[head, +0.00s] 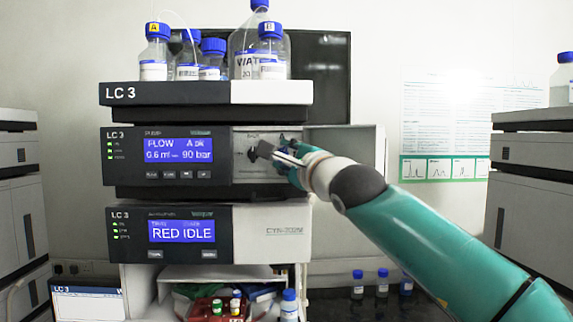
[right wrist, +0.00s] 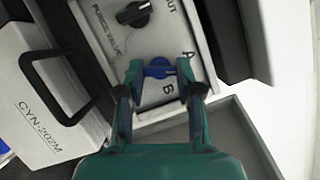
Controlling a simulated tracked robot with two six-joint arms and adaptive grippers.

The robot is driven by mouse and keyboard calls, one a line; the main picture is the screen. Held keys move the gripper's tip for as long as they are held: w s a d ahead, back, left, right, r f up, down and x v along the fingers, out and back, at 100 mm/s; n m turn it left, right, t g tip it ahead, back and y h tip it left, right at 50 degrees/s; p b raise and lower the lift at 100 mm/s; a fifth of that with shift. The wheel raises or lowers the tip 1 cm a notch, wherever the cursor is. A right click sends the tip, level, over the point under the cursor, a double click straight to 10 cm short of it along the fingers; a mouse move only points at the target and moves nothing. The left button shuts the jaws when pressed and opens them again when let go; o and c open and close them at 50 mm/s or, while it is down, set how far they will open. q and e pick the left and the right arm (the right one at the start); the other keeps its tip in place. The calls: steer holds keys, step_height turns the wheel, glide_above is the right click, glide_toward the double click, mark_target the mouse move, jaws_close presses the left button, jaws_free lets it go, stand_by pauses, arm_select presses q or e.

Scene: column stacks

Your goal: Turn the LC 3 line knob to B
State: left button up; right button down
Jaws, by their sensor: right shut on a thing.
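The LC 3 stack shows in the head view, with its pump module (head: 212,190) in the middle. In the right wrist view a blue line knob (right wrist: 158,72) sits on the pale panel between the printed letters A and B. My right gripper (right wrist: 159,74) has its fingers on either side of this knob and is shut on it. In the head view the right gripper (head: 285,155) reaches the pump panel from the right and hides most of the knob. The knob's exact pointing direction is hard to tell. My left gripper is not in view.
A black purge valve knob (right wrist: 134,13) is close to the blue one. An open door (head: 345,150) stands right of the panel. Bottles with blue caps (head: 155,55) stand on the top tray. A lower module (head: 270,232) reads RED IDLE.

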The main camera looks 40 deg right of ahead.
steer(key=m+b, duration=0.2)
steer(key=f+m+h+b, duration=0.1)
steer(key=m+b, duration=0.1)
steer(key=m+t+h+b, duration=0.1)
steer(key=m+b, duration=0.1)
steer(key=shift+w+a+f+m, duration=0.25)
steer(key=shift+w+f+m, duration=0.05)
steer(key=c, duration=1.9)
jaws_free()
steer(key=shift+m+h+b, duration=0.8)
steer(key=shift+m+b, duration=0.15)
steer(key=shift+m, duration=0.15)
steer(key=m+h+b, duration=0.1)
steer(key=m, duration=0.1)
steer(key=shift+a+m, duration=0.1)
steer(key=shift+m, duration=0.2)
jaws_close()
jaws_free()
steer(key=shift+r+m+h+b, duration=0.15)
steer(key=shift+m+h+b, duration=0.2)
steer(key=shift+m+h, duration=0.6)
steer(key=shift+a+r+m+g+h, duration=0.1)
steer(key=shift+m+g+h, duration=0.3)
steer(key=shift+m, duration=0.85)
steer(key=shift+m+g+h, duration=0.2)
steer(key=shift+m+h, duration=0.25)
steer(key=shift+m, duration=0.75)
jaws_close()
